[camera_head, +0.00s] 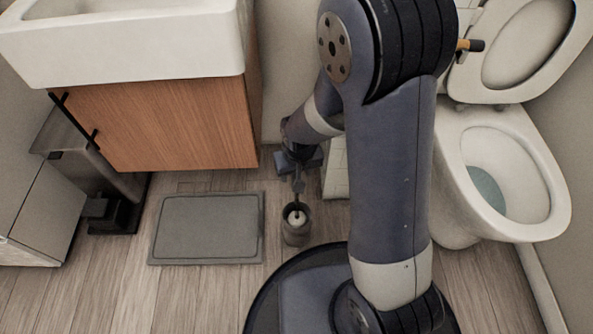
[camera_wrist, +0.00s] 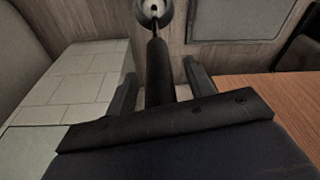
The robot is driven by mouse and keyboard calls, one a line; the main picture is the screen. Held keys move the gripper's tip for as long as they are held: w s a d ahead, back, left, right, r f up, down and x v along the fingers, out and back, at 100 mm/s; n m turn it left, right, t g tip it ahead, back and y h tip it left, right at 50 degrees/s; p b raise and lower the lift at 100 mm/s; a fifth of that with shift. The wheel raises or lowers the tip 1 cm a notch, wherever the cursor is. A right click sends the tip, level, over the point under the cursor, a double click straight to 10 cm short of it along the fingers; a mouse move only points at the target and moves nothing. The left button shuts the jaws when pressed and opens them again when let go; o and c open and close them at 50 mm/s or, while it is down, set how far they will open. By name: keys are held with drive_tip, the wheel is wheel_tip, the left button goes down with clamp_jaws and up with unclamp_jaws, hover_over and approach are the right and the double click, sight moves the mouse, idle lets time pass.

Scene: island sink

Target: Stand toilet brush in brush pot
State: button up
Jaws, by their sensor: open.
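The toilet brush stands upright in the brush pot (camera_head: 294,238) on the floor, its white head (camera_head: 296,217) inside the pot's mouth. Its dark handle (camera_wrist: 159,72) points up between the fingers of my gripper (camera_wrist: 161,78) in the wrist view. The fingers are open, with a visible gap on each side of the handle. In the head view my gripper (camera_head: 298,176) is just above the pot, around the handle's upper part. In the wrist view the pot (camera_wrist: 153,8) is cut off by the top edge.
A grey mat (camera_head: 205,230) lies left of the pot. A wooden sink cabinet (camera_head: 175,125) stands behind it, and a toilet (camera_head: 500,180) stands at right. A pale tiled block (camera_head: 336,168) is close behind the gripper. A dark bin (camera_head: 110,190) is at far left.

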drive_tip(key=shift+s+d+f, duration=0.15)
drive_tip(key=shift+s+f, duration=0.2)
drive_tip(key=shift+f, duration=0.05)
wheel_tip(320, 180, up, 11)
drive_tip(key=s+p, duration=0.1)
drive_tip(key=p, duration=0.4)
drive_tip(key=shift+r, duration=0.2)
drive_tip(key=f+b, duration=0.1)
drive_tip(key=f, duration=0.2)
drive_tip(key=w+f+b, duration=0.1)
drive_tip(key=f+b, duration=0.1)
drive_tip(key=f, duration=0.1)
drive_tip(key=f+b, duration=0.1)
drive_tip(key=f, duration=0.3)
drive_tip(key=shift+w+f, duration=0.1)
drive_tip(key=shift+w, duration=0.1)
